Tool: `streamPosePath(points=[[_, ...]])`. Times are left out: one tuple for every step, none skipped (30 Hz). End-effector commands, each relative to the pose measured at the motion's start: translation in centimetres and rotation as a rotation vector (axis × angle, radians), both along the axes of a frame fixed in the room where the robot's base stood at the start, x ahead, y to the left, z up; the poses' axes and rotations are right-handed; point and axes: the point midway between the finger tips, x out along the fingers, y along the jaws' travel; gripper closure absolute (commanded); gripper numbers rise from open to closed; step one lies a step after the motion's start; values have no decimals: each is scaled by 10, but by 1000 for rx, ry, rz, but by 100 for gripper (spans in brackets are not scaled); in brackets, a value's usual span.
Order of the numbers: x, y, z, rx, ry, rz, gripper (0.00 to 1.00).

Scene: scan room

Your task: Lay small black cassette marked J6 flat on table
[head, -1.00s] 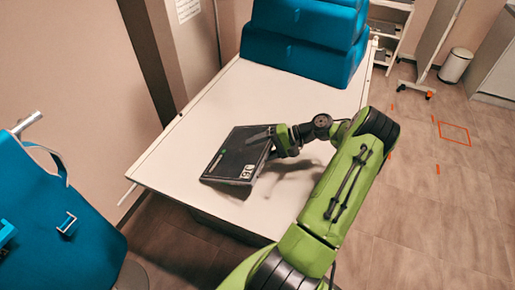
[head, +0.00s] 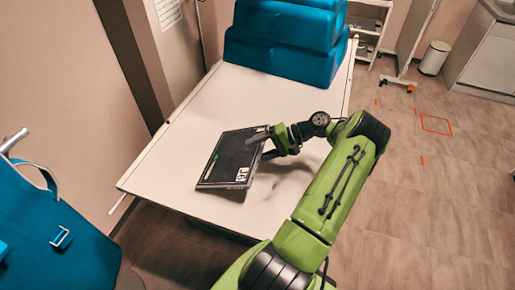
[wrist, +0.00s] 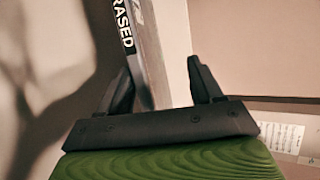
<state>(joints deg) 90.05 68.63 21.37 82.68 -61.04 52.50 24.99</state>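The black cassette (head: 228,160) is over the near-middle part of the white table (head: 175,150). In the wrist view the cassette's edge (wrist: 146,50), lettered "RASED", stands between the fingers (wrist: 163,85), close to the left one, with a clear gap to the right one.
Blue cushions (head: 285,45) are stacked at the table's far end. A blue chair-like item (head: 40,225) stands at the left. The table is bare around the cassette. A white bin (head: 433,58) and a wheeled screen (head: 408,40) stand on the floor at the right.

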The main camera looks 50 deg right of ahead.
Motion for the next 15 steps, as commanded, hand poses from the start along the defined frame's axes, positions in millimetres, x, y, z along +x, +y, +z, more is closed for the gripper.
streamPosePath(points=[[0, 0, 0, 0, -1, 0, 32], [0, 0, 0, 0, -1, 0, 27], [0, 0, 0, 0, -1, 0, 21], [0, 0, 0, 0, -1, 0, 16], [0, 0, 0, 0, -1, 0, 12], [0, 0, 0, 0, -1, 0, 6], [0, 0, 0, 0, -1, 0, 5], [0, 0, 0, 0, -1, 0, 5], [0, 0, 0, 0, -1, 0, 5], [1, 0, 0, 0, -1, 0, 5], [0, 0, 0, -1, -1, 0, 5], [1, 0, 0, 0, -1, 0, 5], [0, 0, -1, 1, 3, -1, 5], [0, 0, -1, 1, 3, -1, 5], [-1, -1, 0, 1, 2, -1, 5]])
